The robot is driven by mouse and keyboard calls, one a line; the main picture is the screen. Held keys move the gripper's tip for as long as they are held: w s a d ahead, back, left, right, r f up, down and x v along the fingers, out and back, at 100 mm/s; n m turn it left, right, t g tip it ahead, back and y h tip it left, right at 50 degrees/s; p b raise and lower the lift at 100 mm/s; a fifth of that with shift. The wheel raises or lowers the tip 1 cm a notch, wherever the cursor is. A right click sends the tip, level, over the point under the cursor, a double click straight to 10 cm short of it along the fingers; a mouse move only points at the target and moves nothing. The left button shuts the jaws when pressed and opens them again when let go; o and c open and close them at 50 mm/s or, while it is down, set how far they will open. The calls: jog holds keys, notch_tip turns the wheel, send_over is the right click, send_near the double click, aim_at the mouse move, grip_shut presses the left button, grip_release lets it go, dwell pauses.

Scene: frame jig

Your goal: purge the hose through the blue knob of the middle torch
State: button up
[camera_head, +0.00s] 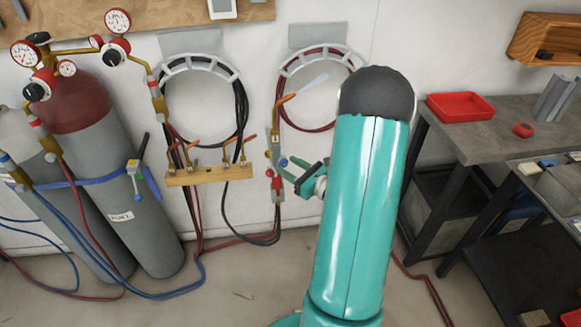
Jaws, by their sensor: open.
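My gripper (293,174), with green and dark fingers, is open and points left at a brass torch (275,150) hanging upright by the wall. A small blue knob (283,162) sits on this torch's right side, close to the upper fingertip; I cannot tell whether they touch. A red knob shows lower on its left side, above a red fitting (277,187). A wooden rack (208,175) to the left holds several more brass torches, their knobs too small to tell. Which torch counts as the middle one is not clear. Dark and red hoses (240,215) hang below.
Gas cylinders (140,225) with gauges stand at left, strapped in blue. Coiled hoses hang on two wall hangers (195,62). A grey workbench (470,140) with a red tray (461,106) stands at right. Hoses run over the floor; my teal arm hides part of the wall.

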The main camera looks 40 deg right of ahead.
jog(key=shift+w, duration=0.2)
jog(key=c, duration=1)
jog(key=m, duration=0.3)
jog(key=shift+m, duration=0.4)
jog(key=m, duration=0.3)
jog(key=shift+g, duration=0.3)
jog(key=m, duration=0.6)
jog(key=shift+r+m+y, duration=0.1)
jog(key=shift+m+y, duration=0.2)
